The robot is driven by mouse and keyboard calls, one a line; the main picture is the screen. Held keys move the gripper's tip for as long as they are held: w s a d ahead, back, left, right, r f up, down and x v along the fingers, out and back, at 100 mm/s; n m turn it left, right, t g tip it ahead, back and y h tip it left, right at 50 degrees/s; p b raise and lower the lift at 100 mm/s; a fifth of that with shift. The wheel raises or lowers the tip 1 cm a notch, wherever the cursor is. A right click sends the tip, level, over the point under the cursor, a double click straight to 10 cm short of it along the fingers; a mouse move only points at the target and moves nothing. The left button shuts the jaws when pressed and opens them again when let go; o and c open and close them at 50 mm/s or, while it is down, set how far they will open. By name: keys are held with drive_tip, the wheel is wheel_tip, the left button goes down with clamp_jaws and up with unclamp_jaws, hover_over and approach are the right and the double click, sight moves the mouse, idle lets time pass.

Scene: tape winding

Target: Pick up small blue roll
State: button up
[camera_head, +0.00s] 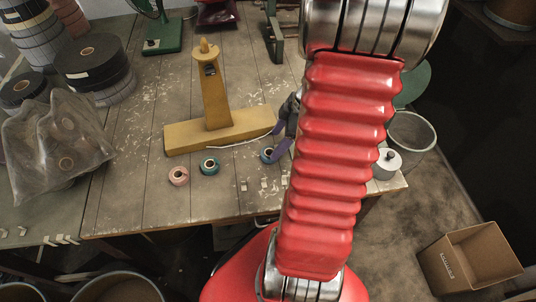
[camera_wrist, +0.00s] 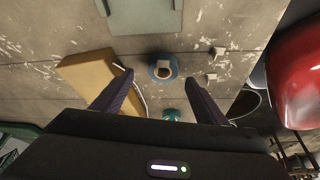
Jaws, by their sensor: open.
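The small blue roll (camera_head: 267,156) stands on the wooden table, right beside my gripper (camera_head: 275,145), which partly overlaps it in the head view. In the wrist view the blue roll (camera_wrist: 163,79) shows its open core and appears between and just beyond the two dark fingertips of my gripper (camera_wrist: 158,78). My gripper is open with nothing between its fingers that I can see held. A teal roll (camera_head: 209,166) and a pink roll (camera_head: 178,176) lie to the left. The teal roll also shows lower in the wrist view (camera_wrist: 172,114).
A yellow stand (camera_head: 217,105) with a long base is just behind the rolls; a white strip runs along its base. A plastic bag (camera_head: 58,140) and dark stacked rolls (camera_head: 95,65) fill the left. A grey lidded pot (camera_head: 387,164) stands right, near the table's edge.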

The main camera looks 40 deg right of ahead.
sight(272, 149)
drive_tip(key=x, duration=0.3)
drive_tip(key=shift+s+a+f, duration=0.1)
drive_tip(key=shift+a+f, duration=0.05)
drive_tip(key=shift+a, duration=0.1)
drive_tip(key=shift+x, duration=0.75)
drive_tip(key=shift+c, duration=0.7)
drive_tip(key=c, duration=1)
drive_tip(key=shift+r, duration=5)
